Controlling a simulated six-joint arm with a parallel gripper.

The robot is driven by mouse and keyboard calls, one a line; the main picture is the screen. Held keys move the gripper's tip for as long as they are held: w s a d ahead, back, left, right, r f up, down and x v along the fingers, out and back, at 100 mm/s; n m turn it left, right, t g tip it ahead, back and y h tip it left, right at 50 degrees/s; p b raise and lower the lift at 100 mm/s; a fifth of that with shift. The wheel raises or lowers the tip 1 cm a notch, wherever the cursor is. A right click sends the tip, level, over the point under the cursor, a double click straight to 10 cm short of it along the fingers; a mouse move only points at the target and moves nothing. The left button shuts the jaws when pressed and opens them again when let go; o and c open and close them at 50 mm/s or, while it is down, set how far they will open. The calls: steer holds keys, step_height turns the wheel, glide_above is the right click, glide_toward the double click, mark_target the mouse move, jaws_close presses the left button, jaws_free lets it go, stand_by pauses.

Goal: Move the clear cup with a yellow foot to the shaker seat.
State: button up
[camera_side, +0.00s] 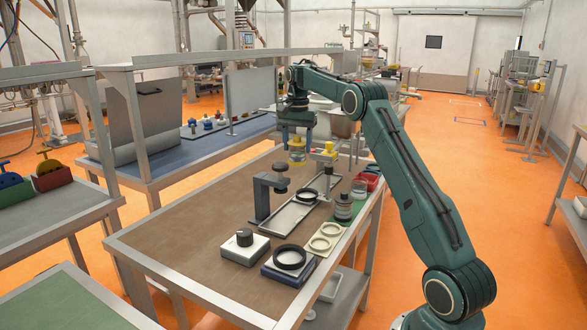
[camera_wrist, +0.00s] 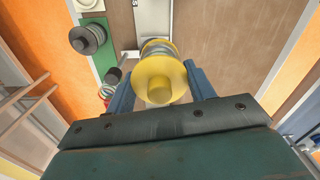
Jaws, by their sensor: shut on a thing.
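My gripper (camera_side: 297,128) is shut on the clear cup with a yellow foot (camera_side: 297,154) and holds it above the far part of the brown bench. In the wrist view the cup (camera_wrist: 160,80) sits between the two blue fingers, a broad yellow disc with a knob facing the camera and hiding most of its body. Near the bench's front corner is a dark blue base with a black ring (camera_side: 290,257), which looks like the shaker seat and appears empty. Another black ring (camera_side: 307,197) sits on a long pale tray; I cannot be sure which ring is the shaker's.
A dark stand with an overhanging arm (camera_side: 265,198) and a yellow-topped post (camera_side: 328,152) rise beside the tray. A dark-banded jar (camera_side: 343,208) and a clear cup (camera_side: 359,188) stand at right.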

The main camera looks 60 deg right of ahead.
steer(key=w+a+r+n, duration=0.1)
steer(key=a+r+n, duration=0.25)
steer(key=a, duration=0.45)
steer(key=w+a+r+n, duration=0.1)
steer(key=a+r+n, duration=0.25)
steer(key=a, duration=0.55)
steer(key=s+a+f+n, duration=0.3)
steer(key=a+f+n, duration=0.2)
steer(key=a+f, duration=1.15)
steer(key=s+d+r+m, duration=0.2)
steer(key=s+m, duration=0.3)
steer(key=s, duration=0.1)
steer(key=s+d+r+m, duration=0.3)
steer(key=s+m, duration=0.2)
steer(key=s, duration=0.1)
steer(key=shift+d, duration=0.2)
steer(key=shift+f, duration=0.2)
steer(key=shift+f, duration=2.25)
steer(key=shift+f, duration=1.25)
